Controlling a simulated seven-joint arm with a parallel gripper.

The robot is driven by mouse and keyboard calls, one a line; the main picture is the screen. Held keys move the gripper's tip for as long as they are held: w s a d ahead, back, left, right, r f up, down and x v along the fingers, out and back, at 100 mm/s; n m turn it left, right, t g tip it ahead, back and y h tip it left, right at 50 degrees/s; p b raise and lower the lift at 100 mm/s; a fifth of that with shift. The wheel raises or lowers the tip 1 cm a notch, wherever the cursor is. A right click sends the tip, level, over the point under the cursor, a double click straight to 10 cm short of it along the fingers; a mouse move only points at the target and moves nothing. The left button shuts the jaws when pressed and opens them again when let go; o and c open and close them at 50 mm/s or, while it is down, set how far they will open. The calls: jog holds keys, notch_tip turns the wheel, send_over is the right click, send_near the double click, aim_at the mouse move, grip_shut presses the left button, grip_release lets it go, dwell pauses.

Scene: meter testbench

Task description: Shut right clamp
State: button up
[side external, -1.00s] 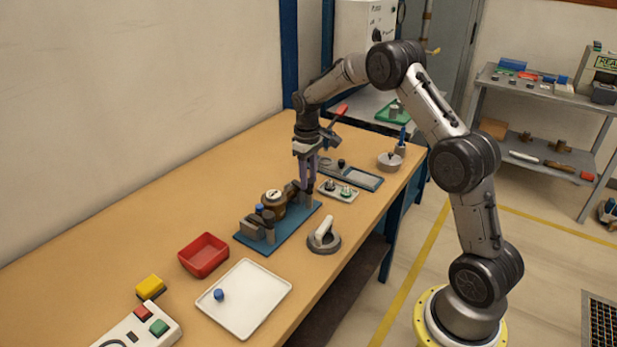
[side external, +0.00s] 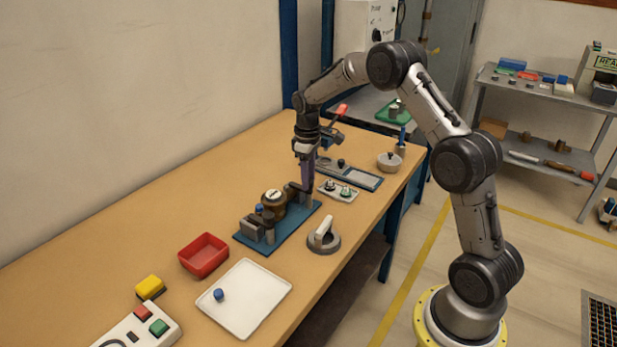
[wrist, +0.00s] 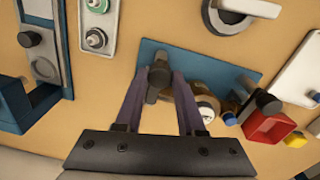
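The blue fixture plate (side external: 282,232) carries a brown round meter (side external: 273,200) with a pale top, between two dark clamps. The right clamp (side external: 293,192) is at the far end of the plate, partly hidden by my gripper (side external: 307,182). In the wrist view, the purple fingers of my gripper (wrist: 164,76) stand apart on either side of the right clamp's dark grey lever (wrist: 155,86). I cannot tell whether they touch it. The left clamp (side external: 264,218) has a blue tip and is at the near end. The meter (wrist: 204,106) shows just right of the fingers.
A grey round piece with a white handle (side external: 322,233) stands close to the plate's front side. A small tray with terminals (side external: 338,191) lies beyond the plate. A red bin (side external: 204,255) and a white tray (side external: 262,306) are nearer. The table toward the wall is clear.

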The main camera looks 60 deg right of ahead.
jog(key=o, duration=0.4)
notch_tip(320, 180, up, 14)
jog(key=shift+a, duration=0.2)
dwell(0.4)
